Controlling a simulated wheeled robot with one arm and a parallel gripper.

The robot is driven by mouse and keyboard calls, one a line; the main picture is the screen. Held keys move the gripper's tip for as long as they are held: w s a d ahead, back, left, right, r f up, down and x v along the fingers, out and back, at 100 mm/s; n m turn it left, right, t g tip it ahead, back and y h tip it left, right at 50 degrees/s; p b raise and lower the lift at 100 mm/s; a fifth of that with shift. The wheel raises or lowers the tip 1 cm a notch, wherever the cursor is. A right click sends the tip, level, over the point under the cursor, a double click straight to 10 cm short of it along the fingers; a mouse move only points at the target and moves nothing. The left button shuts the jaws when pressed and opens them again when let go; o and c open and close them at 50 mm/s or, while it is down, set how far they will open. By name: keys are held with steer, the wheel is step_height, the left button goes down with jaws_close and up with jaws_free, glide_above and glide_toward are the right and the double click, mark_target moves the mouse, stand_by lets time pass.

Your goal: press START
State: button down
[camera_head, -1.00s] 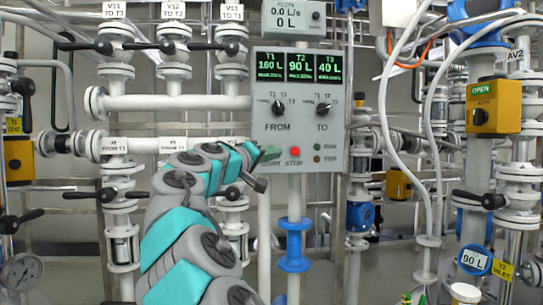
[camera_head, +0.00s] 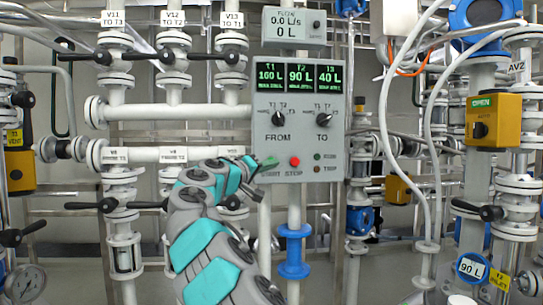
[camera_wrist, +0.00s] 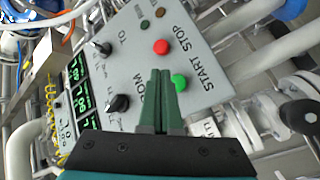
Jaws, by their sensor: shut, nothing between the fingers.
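The grey control panel (camera_head: 299,140) faces me, with the words START and STOP at its lower edge. The green START button (camera_wrist: 179,82) shows in the wrist view just right of my fingertips. My gripper (camera_wrist: 161,73) is shut and empty, its dark green fingers pointing at the panel face. I cannot tell whether the fingertips touch the panel or button. The red STOP button (camera_wrist: 161,47) sits beside START and also shows in the head view (camera_head: 295,161).
The FROM knob (camera_head: 279,118) and TO knob (camera_head: 324,119) sit above the buttons. Pipes with black-handled valves (camera_head: 119,204) stand left of the panel. White hoses (camera_head: 389,110) and a yellow OPEN box (camera_head: 480,131) are on the right.

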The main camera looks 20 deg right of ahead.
steer(key=shift+w+d+p, duration=0.2)
steer(key=shift+w+p, duration=0.25)
steer(key=shift+w, duration=0.15)
steer(key=shift+w+d+p, duration=0.2)
steer(key=shift+w+p, duration=0.25)
steer(key=shift+w, duration=0.1)
steer(key=shift+w+d+p, duration=0.2)
steer(key=shift+w+p, duration=0.65)
steer(key=shift+p, duration=0.25)
stand_by(2.0)
steer(key=shift+s, duration=0.1)
stand_by(0.3)
steer(key=shift+s+a+b, duration=0.25)
steer(key=shift+s+b, duration=0.55)
steer(key=shift+b, duration=0.45)
steer(key=s+b, duration=0.2)
steer(key=s+a+b, duration=0.1)
steer(key=s+b, duration=0.1)
steer(key=shift+s+a, duration=0.2)
steer(key=shift+s, duration=0.2)
